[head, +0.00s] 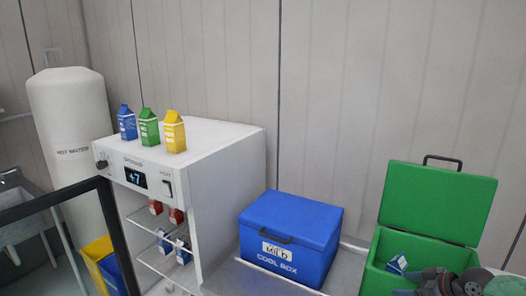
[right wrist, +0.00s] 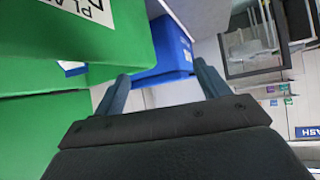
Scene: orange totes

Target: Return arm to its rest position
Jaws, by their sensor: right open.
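My right gripper (head: 440,284) shows at the bottom right of the head view, in front of the open green box (head: 441,250). In the right wrist view its two fingers (right wrist: 160,84) are spread apart with nothing between them. The green box has its lid (head: 437,200) raised, and a blue-and-white carton (head: 397,264) is inside it. In the right wrist view green box panels (right wrist: 60,110) fill the left side, close to the fingers. My left gripper is not in view.
A closed blue cool box (head: 290,235) stands left of the green box. Further left is a white cabinet (head: 225,190) with three cartons, blue (head: 127,122), green (head: 148,128) and yellow (head: 174,132), on top. Its dark-framed door (head: 50,203) stands open. A white water tank (head: 70,110) is behind.

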